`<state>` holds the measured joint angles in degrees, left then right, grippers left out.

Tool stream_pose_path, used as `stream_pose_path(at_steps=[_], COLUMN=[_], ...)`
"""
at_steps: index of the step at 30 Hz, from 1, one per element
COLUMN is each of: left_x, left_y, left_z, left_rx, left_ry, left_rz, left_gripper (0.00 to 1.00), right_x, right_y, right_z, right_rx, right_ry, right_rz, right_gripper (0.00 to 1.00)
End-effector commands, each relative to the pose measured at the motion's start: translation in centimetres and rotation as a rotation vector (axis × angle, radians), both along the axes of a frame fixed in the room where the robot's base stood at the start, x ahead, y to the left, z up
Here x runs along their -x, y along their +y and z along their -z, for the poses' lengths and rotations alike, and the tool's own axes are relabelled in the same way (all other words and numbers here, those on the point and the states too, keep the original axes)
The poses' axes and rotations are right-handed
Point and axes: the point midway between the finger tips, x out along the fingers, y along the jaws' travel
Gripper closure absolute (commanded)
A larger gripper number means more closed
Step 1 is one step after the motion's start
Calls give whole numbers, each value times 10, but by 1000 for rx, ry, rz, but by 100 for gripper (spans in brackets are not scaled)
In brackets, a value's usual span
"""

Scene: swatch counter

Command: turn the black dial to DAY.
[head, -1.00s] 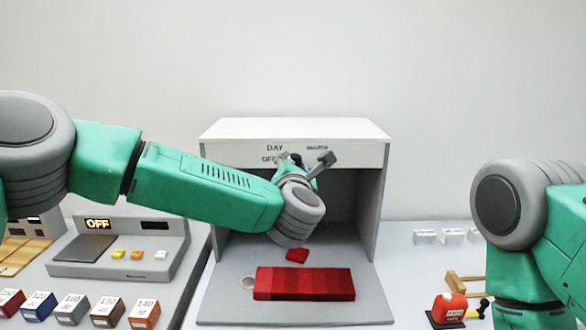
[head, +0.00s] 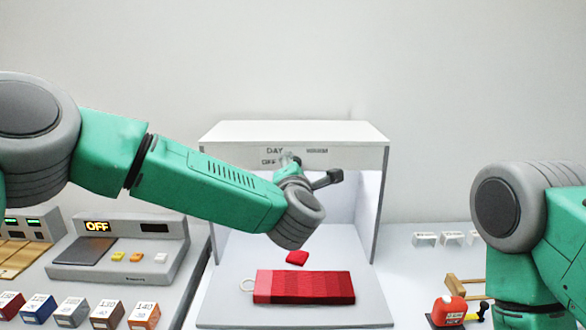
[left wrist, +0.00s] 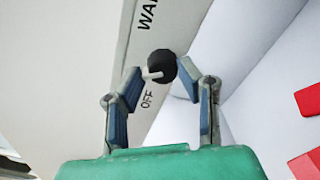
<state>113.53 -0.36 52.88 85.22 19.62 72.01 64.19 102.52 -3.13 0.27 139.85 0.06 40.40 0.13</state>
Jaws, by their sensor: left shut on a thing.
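The black dial (left wrist: 162,66) shows in the left wrist view on the booth's white front panel. Its pale pointer points left and slightly down there, between the printed OFF and the partly cut-off WARM. In that view I see no DAY mark. My left gripper (left wrist: 163,79) is shut on the dial, one finger on each side. In the head view DAY and OFF are readable just left of the left gripper (head: 292,160), which mostly hides the dial. My right gripper is out of view; only the right arm shows.
The light booth (head: 212,133) is lit inside. A red swatch strip (head: 304,287) and small red piece (head: 297,258) lie on its floor. Left are a console (head: 120,255) reading OFF and several numbered boxes (head: 73,311); right, a red tape measure (head: 448,311).

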Motion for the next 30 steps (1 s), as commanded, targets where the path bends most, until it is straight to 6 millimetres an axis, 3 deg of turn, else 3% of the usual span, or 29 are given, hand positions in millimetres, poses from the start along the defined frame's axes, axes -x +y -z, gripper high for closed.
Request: stream_pose_path(at_steps=[6, 7, 8, 20, 23, 30], left_x=[2, 2, 2, 6, 18, 69], left_y=[-3, -3, -3, -1, -1, -3], left_z=[3, 3, 3, 1, 1, 2], left_rx=[-1, -1, -1, 1, 1, -2], left_ry=[6, 6, 6, 2, 3, 5], left_rz=[8, 8, 7, 4, 4, 7], left_gripper=[98, 58, 49, 49, 49, 49], right_x=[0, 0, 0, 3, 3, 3], right_y=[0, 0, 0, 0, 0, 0], right_z=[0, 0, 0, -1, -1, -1], right_rx=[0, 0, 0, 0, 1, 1], right_ry=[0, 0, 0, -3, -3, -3], right_rz=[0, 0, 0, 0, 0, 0], right_gripper=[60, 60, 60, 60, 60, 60])
